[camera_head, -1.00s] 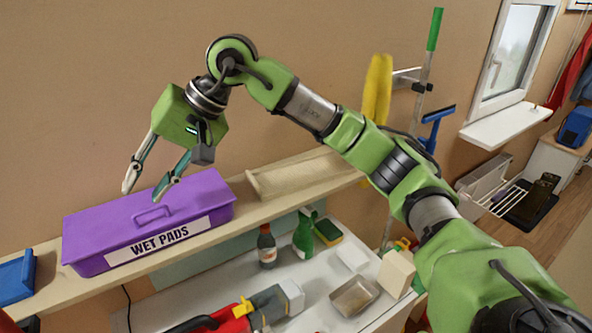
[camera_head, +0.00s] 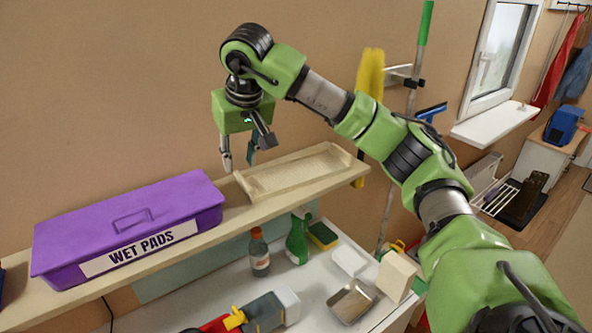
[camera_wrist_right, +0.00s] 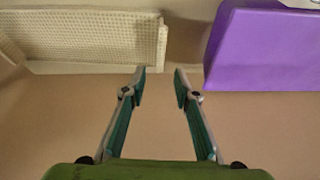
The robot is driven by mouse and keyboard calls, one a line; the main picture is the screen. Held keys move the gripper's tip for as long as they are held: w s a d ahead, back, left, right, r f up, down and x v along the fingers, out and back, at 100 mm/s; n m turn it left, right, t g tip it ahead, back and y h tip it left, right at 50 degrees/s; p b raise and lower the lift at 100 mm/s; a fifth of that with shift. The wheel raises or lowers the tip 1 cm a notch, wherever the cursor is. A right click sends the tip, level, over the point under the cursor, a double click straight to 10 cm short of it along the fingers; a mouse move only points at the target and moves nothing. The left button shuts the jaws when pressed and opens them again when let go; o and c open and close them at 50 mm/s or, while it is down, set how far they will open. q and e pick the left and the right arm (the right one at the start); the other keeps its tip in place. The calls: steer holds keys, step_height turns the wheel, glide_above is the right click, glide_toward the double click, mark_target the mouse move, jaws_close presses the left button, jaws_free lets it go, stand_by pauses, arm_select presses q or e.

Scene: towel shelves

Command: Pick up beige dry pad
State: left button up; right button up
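A shallow beige tray (camera_head: 262,193) sits on the wall shelf, to the right of a purple box. Beige textured material (camera_head: 300,170) lies inside it; I cannot tell single pads apart. The right wrist view shows a beige waffle-textured surface (camera_wrist_right: 90,40) at upper left. My right gripper (camera_head: 238,163) points down near the tray's left end, at the gap beside the purple box. Its two fingers (camera_wrist_right: 160,76) are apart with nothing between them. My left gripper is not in view.
The purple box (camera_head: 130,225), labelled WET PADS, is closed and fills the shelf's left part; it also shows in the wrist view (camera_wrist_right: 262,55). Below, a white table holds a brown bottle (camera_head: 259,255), a green spray bottle (camera_head: 297,243), a sponge (camera_head: 323,236) and a metal container (camera_head: 352,302).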

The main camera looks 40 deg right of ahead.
mark_target(239, 175)
steer(key=p+x, duration=0.3)
steer(key=x, duration=0.1)
steer(key=shift+w+f, duration=0.1)
steer(key=shift+f, duration=0.25)
steer(key=shift+w+d+f, duration=0.1)
steer(key=shift+w+f, duration=0.05)
steer(key=shift+f, duration=0.15)
jaws_close()
